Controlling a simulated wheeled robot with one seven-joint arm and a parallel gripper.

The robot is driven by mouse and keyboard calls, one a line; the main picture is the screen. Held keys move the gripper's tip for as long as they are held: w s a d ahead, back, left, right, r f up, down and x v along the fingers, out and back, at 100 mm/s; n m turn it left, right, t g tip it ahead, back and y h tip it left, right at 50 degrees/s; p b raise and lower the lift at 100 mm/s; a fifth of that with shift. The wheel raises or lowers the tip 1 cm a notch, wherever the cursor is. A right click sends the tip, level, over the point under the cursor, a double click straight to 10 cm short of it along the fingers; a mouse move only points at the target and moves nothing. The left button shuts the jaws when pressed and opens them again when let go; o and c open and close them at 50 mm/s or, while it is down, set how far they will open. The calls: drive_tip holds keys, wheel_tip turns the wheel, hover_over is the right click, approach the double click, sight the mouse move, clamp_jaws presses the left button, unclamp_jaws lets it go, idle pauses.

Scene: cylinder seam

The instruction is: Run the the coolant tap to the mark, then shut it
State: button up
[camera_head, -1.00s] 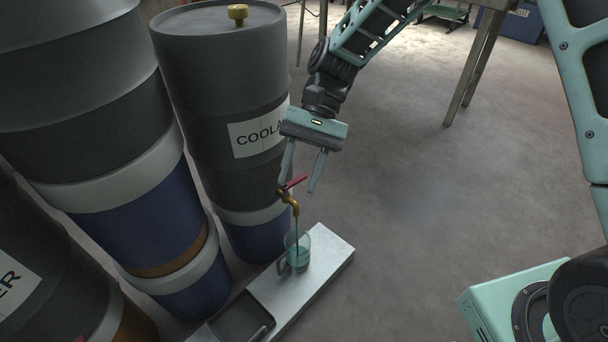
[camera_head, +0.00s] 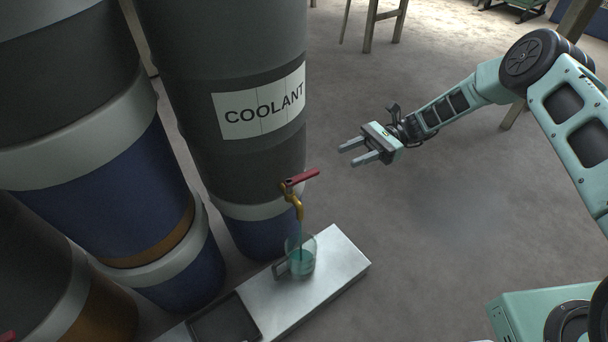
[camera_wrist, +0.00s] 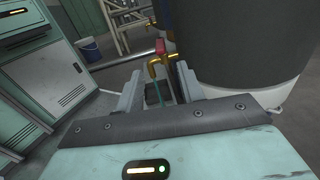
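The coolant tap is a brass spout (camera_head: 296,205) with a red lever (camera_head: 301,178), on the front of the dark drum labelled COOLANT (camera_head: 262,103). A teal stream runs from the spout into a clear glass mug (camera_head: 301,262) below. The mug holds some teal liquid; I cannot make out its mark. My gripper (camera_head: 355,153) is open and empty, to the right of the lever and apart from it. In the wrist view the brass spout (camera_wrist: 160,66), the red lever end (camera_wrist: 160,46) and the stream show between my open fingers (camera_wrist: 160,85).
The mug stands on a pale metal shelf (camera_head: 335,272) with a dark recessed tray (camera_head: 225,325) at its near end. Other large drums (camera_head: 95,190) crowd the left. The floor (camera_head: 440,230) to the right is clear.

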sight(285, 183)
drive_tip(key=b+x, duration=0.3)
drive_tip(key=x, duration=1.1)
drive_tip(key=shift+s+a, duration=0.15)
drive_tip(key=shift+a, duration=0.05)
drive_tip(key=shift+c, duration=0.4)
clamp_jaws()
drive_tip(key=shift+g, duration=0.3)
